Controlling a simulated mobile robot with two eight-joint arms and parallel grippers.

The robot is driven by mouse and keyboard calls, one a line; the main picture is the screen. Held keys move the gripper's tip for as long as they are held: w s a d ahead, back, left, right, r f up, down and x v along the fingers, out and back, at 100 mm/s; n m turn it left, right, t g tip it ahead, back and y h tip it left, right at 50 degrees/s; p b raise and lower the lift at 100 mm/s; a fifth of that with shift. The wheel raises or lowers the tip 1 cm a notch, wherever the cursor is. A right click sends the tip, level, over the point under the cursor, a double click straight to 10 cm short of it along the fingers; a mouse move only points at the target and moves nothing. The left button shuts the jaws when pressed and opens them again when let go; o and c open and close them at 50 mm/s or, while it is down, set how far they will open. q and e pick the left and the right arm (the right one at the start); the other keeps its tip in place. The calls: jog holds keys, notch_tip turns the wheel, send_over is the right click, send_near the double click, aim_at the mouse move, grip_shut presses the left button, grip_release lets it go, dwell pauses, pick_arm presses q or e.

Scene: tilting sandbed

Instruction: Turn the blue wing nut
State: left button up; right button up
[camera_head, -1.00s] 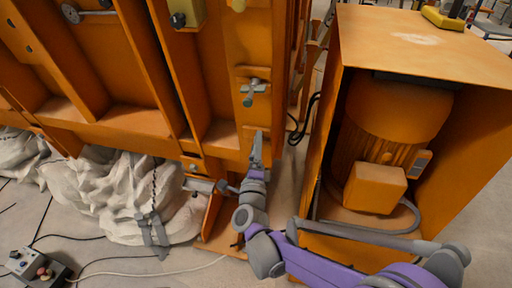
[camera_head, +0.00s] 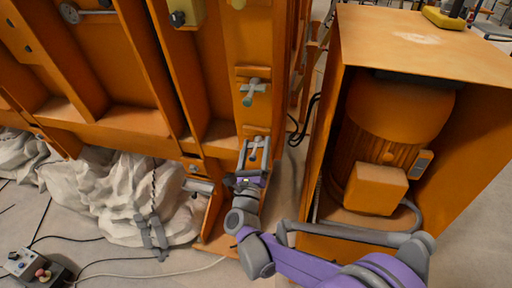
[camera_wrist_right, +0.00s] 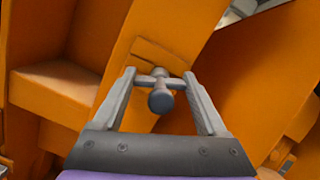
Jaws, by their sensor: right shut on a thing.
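A wing nut with a blue-grey rounded end (camera_wrist_right: 160,98) sits on an orange upright in the right wrist view. It is the lower of two on that upright and also shows in the head view (camera_head: 255,150). My right gripper (camera_wrist_right: 163,84) has one finger at each end of its crossbar and is shut on it. In the head view this gripper (camera_head: 254,151) reaches up to the nut from below. A second wing nut with a teal end (camera_head: 251,91) sits higher on the upright, apart from the gripper. My left gripper is out of view.
An orange housing (camera_head: 422,40) with a motor inside stands close on the right of my right arm. White sacks (camera_head: 115,195) lie under the orange frame at left. A control box (camera_head: 32,265) and cables lie on the floor.

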jog(key=shift+m+h, duration=0.3)
jog(key=shift+m, duration=1.1)
jog(key=o, duration=1.3)
jog(key=shift+s, duration=0.15)
jog(key=v, duration=1)
jog(key=shift+s+b, duration=0.25)
jog(key=shift+b, duration=0.1)
jog(key=shift+a, duration=0.15)
